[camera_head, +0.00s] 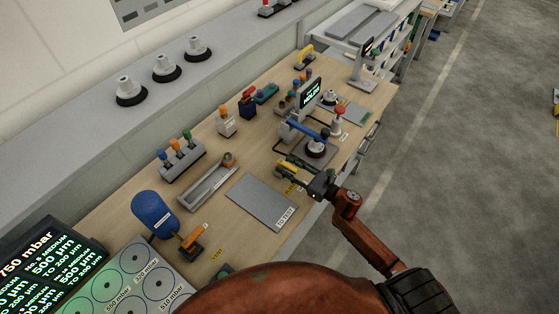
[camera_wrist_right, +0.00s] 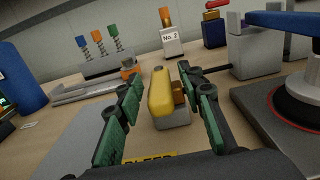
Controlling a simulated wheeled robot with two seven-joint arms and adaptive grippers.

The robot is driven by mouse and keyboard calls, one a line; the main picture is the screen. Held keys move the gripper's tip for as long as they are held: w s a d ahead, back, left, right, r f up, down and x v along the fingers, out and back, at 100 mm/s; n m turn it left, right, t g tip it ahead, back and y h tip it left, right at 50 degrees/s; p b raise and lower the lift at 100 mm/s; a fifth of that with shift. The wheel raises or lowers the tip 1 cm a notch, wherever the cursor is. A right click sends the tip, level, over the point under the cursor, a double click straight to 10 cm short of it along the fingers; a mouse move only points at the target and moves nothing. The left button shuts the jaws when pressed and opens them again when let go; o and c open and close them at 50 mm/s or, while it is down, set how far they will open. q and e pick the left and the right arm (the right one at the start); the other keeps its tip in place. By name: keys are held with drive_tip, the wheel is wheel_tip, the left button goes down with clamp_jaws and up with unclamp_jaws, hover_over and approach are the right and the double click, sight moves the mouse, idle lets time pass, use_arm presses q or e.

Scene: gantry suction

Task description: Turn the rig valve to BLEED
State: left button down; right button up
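The rig valve has a yellow lever (camera_wrist_right: 160,92) on a small grey body (camera_wrist_right: 172,118), beside the rig's base plate on the wooden bench. The lever (camera_head: 286,165) also shows in the head view, partly screened by my gripper. A yellow label (camera_wrist_right: 150,158), apparently reading BLEED, lies on the bench on the near side of the valve, partly cut off by my gripper. My right gripper (camera_wrist_right: 163,88) is open, its green-padded fingers on either side of the lever, with gaps visible. It also shows in the head view (camera_head: 301,174). My left gripper is not in view.
The rig's dark plate (camera_wrist_right: 275,110) with a red-ringed cup and blue arm stands close on the right. A grey plate (camera_head: 262,201), a grey tray (camera_head: 206,187) and a blue cylinder (camera_head: 154,213) lie to the left. A small lit screen (camera_head: 310,91) stands behind the rig.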

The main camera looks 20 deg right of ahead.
sight(279, 160)
drive_tip(key=shift+x, duration=2.1)
drive_tip(key=shift+c, duration=0.2)
clamp_jaws()
